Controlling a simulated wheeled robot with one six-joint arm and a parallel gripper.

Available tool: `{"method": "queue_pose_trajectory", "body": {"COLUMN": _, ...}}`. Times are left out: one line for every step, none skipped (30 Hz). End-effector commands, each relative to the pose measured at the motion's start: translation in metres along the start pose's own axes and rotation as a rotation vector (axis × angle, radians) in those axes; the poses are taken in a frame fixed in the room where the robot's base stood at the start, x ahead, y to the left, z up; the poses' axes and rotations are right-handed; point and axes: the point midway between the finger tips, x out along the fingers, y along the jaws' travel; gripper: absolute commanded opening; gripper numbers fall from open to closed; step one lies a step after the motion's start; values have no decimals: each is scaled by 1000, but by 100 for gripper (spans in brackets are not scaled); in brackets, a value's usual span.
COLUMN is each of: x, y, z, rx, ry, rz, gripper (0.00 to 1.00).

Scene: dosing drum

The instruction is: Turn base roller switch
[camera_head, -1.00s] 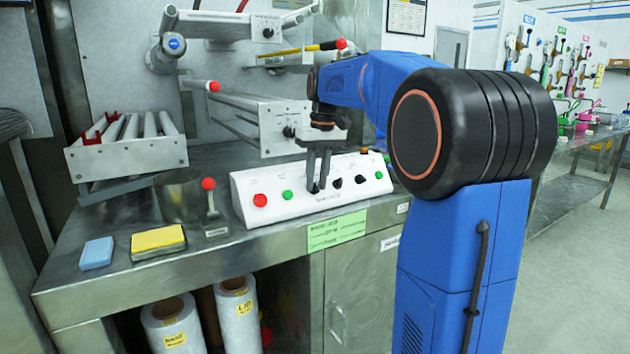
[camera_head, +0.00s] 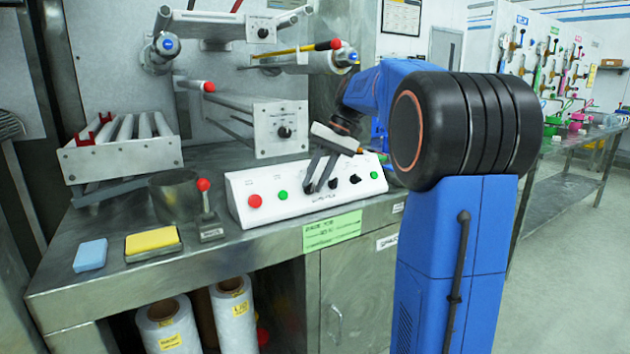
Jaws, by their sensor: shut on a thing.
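A white control box (camera_head: 243,207) sits on the steel bench. It carries a red button (camera_head: 254,201), a green button (camera_head: 282,195), black knobs (camera_head: 355,180) and a second green button (camera_head: 373,175). My gripper (camera_head: 314,188) reaches down to the box with its fingers slanted to the lower left. It is shut on the black knob just right of the left green button. The fingers mostly hide that knob, so its pointer direction cannot be seen. I cannot read the label below the knob, so I cannot tell whether it is the base roller switch.
A red-tipped lever (camera_head: 205,200) stands left of the box, near a metal pot (camera_head: 174,198). Yellow (camera_head: 151,240) and blue (camera_head: 90,254) blocks lie at the front left. A roller unit (camera_head: 282,128) with its own knob and a red-handled rod (camera_head: 328,45) are behind.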

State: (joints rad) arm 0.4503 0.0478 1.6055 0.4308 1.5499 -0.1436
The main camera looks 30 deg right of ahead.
Motion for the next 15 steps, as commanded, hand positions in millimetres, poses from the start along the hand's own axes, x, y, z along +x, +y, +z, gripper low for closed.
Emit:
{"method": "queue_pose_trajectory", "body": {"x": 0, "y": 0, "z": 0, "rx": 1, "ry": -1, "rz": 0, "gripper": 0}}
{"method": "queue_pose_trajectory", "body": {"x": 0, "y": 0, "z": 0, "rx": 1, "ry": -1, "rz": 0, "gripper": 0}}
{"method": "queue_pose_trajectory", "body": {"x": 0, "y": 0, "z": 0, "rx": 1, "ry": -1, "rz": 0, "gripper": 0}}
{"method": "queue_pose_trajectory", "body": {"x": 0, "y": 0, "z": 0, "rx": 1, "ry": -1, "rz": 0, "gripper": 0}}
{"method": "queue_pose_trajectory", "body": {"x": 0, "y": 0, "z": 0, "rx": 1, "ry": -1, "rz": 0, "gripper": 0}}
{"method": "queue_pose_trajectory", "body": {"x": 0, "y": 0, "z": 0, "rx": 1, "ry": -1, "rz": 0, "gripper": 0}}
{"method": "queue_pose_trajectory", "body": {"x": 0, "y": 0, "z": 0, "rx": 1, "ry": -2, "rz": 0, "gripper": 0}}
{"method": "queue_pose_trajectory", "body": {"x": 0, "y": 0, "z": 0, "rx": 1, "ry": -2, "rz": 1, "gripper": 25}}
{"method": "queue_pose_trajectory", "body": {"x": 0, "y": 0, "z": 0, "rx": 1, "ry": -2, "rz": 1, "gripper": 27}}
{"method": "queue_pose_trajectory", "body": {"x": 0, "y": 0, "z": 0, "rx": 1, "ry": -2, "rz": 1, "gripper": 27}}
{"method": "queue_pose_trajectory", "body": {"x": 0, "y": 0, "z": 0, "rx": 1, "ry": -1, "rz": 1, "gripper": 27}}
{"method": "queue_pose_trajectory", "body": {"x": 0, "y": 0, "z": 0, "rx": 0, "ry": -1, "rz": 1, "gripper": 27}}
{"method": "queue_pose_trajectory", "body": {"x": 0, "y": 0, "z": 0, "rx": 0, "ry": -1, "rz": 1, "gripper": 27}}
{"method": "queue_pose_trajectory", "body": {"x": 0, "y": 0, "z": 0, "rx": 0, "ry": -1, "rz": 1, "gripper": 27}}
{"method": "queue_pose_trajectory", "body": {"x": 0, "y": 0, "z": 0, "rx": 0, "ry": -1, "rz": 1, "gripper": 27}}
